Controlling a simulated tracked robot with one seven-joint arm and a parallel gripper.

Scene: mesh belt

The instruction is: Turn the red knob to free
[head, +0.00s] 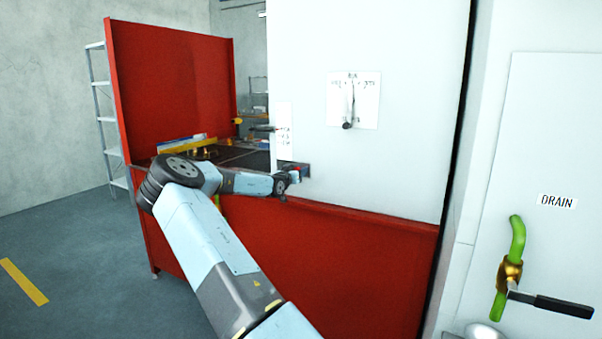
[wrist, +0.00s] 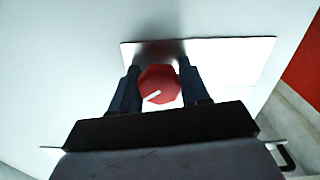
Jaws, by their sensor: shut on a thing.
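The red knob (wrist: 158,84) sits between my two fingers in the wrist view, with a white pointer line aimed toward the picture's lower left. My gripper (wrist: 160,92) is shut on it, a dark finger on each side. A pale plate (wrist: 235,55) lies behind the knob; no lettering on it can be read. In the head view my gripper (head: 291,176) reaches the lower left of the white panel (head: 400,180), and a small bit of the red knob (head: 296,173) shows at its tip. The knob's markings are hidden there.
A lever on a white label (head: 352,100) is higher on the panel. A red-framed mesh belt (head: 240,157) runs behind on the left. A drain valve with a black handle (head: 550,302) and green pipe is at the right. Grey floor (head: 75,255) is open at left.

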